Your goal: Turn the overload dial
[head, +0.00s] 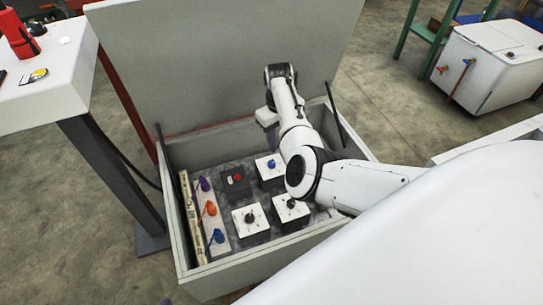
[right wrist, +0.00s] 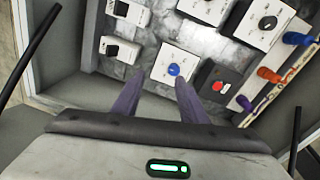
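The open grey box (head: 224,280) holds several controls; no label is legible, so I cannot tell which is the overload dial. A blue dial (head: 271,163) sits on a white block, and also shows in the right wrist view (right wrist: 173,69). Two black dials stand nearer, one at left (head: 250,217) and one at right (head: 291,204), partly beside my arm. One black dial shows in the right wrist view (right wrist: 267,23). My right gripper (right wrist: 158,82) is open and empty, its fingers apart, with the blue dial beyond the fingertips. My left gripper is not seen.
A red button (head: 237,177) sits beside the blue dial. Purple, orange and blue levers (head: 210,208) line the box's left side. Two black switches (right wrist: 122,50) show in the right wrist view. The raised lid (head: 200,70) stands behind; a white table (head: 50,80) is at left.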

